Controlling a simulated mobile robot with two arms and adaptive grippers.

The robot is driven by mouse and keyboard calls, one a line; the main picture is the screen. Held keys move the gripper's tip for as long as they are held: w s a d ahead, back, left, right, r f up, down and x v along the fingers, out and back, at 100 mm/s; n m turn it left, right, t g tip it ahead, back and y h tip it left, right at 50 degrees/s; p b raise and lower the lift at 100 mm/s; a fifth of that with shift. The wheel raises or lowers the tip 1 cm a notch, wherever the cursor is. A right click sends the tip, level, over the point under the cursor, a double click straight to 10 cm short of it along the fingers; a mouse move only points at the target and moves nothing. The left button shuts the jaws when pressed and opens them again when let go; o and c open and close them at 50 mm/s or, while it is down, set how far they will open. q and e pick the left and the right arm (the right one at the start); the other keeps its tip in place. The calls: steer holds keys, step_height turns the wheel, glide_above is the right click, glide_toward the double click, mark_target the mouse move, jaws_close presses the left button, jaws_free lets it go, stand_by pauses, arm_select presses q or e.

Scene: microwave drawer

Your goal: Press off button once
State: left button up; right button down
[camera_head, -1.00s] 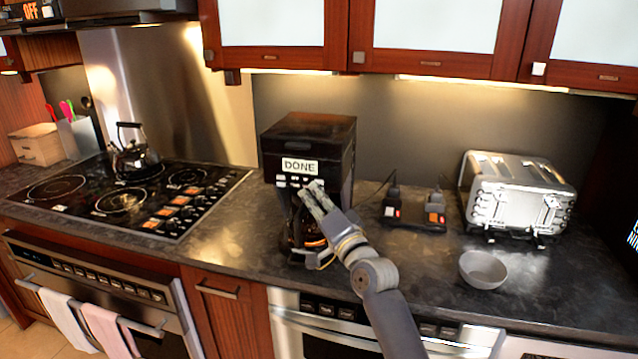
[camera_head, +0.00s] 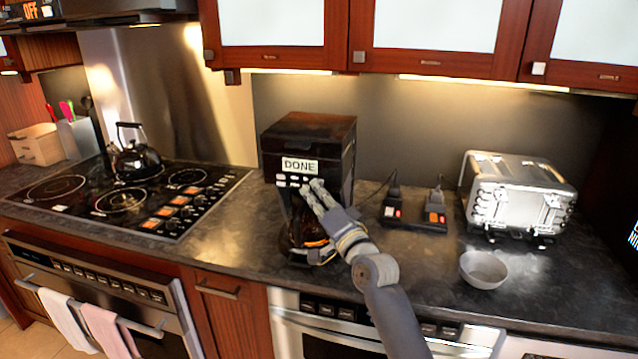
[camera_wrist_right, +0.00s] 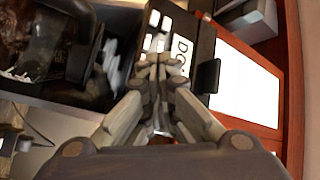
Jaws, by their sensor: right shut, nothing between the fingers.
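The black coffee maker (camera_head: 308,133) stands on the counter and its display (camera_head: 300,165) reads DONE. A row of small white buttons (camera_head: 291,181) lies under the display; I cannot tell which is the off button. My right gripper (camera_head: 312,184) is shut and empty, its tips at the right end of the button rows; whether they touch is unclear. In the right wrist view the shut fingertips (camera_wrist_right: 160,62) are by the white buttons (camera_wrist_right: 155,42), beside the display (camera_wrist_right: 180,58). A carafe (camera_head: 306,232) with an orange glow is below. My left gripper is not in view.
A power strip (camera_head: 412,220) with red-lit switches, a silver toaster (camera_head: 517,197) and a grey bowl (camera_head: 483,269) stand to the right. A stovetop (camera_head: 85,205) with a kettle (camera_head: 134,158) is to the left. Cabinets (camera_head: 275,59) hang above.

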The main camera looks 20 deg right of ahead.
steer(key=shift+w+d, duration=0.1)
steer(key=shift+w, duration=0.05)
stand_by(0.3)
steer(key=shift+s+a+p, duration=0.4)
steer(key=shift+s+p, duration=0.1)
steer(key=shift+s, duration=0.15)
steer(key=s+a+p, duration=0.1)
steer(key=s, duration=0.1)
steer(key=s+a+p, duration=0.1)
steer(key=s+p, duration=0.1)
steer(key=shift+a, duration=0.4)
steer(key=shift+f, duration=0.1)
stand_by(0.4)
